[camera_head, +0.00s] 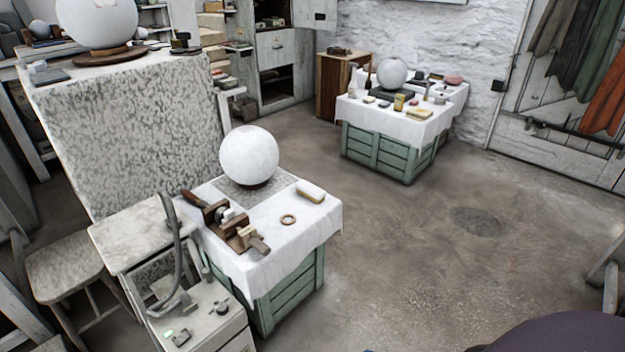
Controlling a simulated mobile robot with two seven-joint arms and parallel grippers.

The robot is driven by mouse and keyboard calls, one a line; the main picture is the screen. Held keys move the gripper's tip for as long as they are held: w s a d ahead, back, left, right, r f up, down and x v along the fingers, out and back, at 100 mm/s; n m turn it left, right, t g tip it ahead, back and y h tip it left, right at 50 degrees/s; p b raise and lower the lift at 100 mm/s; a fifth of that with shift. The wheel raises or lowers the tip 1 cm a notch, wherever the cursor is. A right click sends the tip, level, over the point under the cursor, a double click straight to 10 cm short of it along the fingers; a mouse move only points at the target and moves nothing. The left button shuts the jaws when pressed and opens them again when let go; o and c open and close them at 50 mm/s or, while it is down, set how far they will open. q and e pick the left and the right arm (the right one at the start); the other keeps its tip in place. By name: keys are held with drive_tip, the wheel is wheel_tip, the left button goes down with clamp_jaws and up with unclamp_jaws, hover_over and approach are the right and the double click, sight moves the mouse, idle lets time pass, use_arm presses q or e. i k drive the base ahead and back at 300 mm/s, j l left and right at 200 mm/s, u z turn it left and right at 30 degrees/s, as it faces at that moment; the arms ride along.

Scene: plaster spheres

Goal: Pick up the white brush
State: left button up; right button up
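A small pale, rounded oblong piece (311,191) lies on the near cloth-covered table (314,229), close to its back right corner. It looks like the white brush, but I cannot make out bristles at this size. A large white sphere (249,156) stands on a grey mat to its left. A ring (288,219) lies in front of it, apart from it. A wooden clamp-like tool (222,222) lies along the table's left side. Neither of my grippers shows in the head view.
A grey cabinet with a hose (195,312) and a stool (64,267) stand left of the near table. A tall speckled block (130,135) rises behind. A second cloth-covered table (387,122) holds another sphere and small items. Floor (440,250) to the right is open.

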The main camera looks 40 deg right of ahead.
sight(318, 194)
drive_tip(key=z, duration=1.05)
